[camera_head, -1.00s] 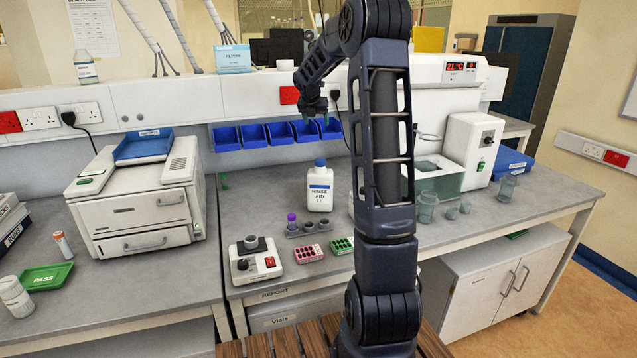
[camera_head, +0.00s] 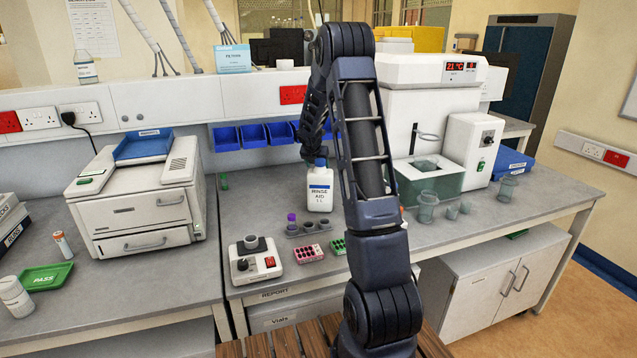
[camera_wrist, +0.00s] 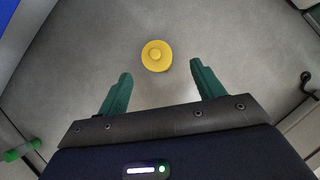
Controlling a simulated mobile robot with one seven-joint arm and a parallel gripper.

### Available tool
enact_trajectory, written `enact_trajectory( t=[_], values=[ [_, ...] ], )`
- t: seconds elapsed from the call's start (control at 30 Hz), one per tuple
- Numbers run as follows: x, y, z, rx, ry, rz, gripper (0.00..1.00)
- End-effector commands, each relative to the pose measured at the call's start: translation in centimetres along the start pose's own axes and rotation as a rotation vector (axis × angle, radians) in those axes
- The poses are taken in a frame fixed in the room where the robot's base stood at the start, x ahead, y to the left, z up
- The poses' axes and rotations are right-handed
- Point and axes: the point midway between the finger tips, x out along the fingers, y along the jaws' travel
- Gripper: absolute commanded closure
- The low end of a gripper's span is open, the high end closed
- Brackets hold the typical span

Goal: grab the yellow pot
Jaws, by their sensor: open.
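The yellow pot (camera_wrist: 156,55), round with a smaller raised middle, stands on the grey bench in the wrist view, seen from above. My gripper (camera_wrist: 160,78) is open and empty, with its two green fingers spread. The pot lies just past the fingertips in the picture, between their lines, and appears apart from both fingers. In the head view my gripper (camera_head: 313,150) hangs over the back of the bench by the white rinse aid bottle (camera_head: 320,190). I cannot see the pot in the head view.
Blue bins (camera_head: 254,135) hang along the back wall near my gripper. A small green item (camera_wrist: 22,150) lies at the lower left of the wrist view. A water bath (camera_head: 432,172) stands to the right. The bench around the pot is clear.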

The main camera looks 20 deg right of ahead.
Motion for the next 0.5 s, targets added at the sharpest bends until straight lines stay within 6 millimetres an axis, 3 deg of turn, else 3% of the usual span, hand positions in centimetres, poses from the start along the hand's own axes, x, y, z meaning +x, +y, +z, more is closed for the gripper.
enact_trajectory(
  t=[0.1, 0.5],
  values=[
    [1.6, 0.1, -0.1, -0.002, 0.002, -0.001, 0.32],
    [4.5, 0.5, 0.3, -0.001, 0.002, -0.001, 0.32]
  ],
)
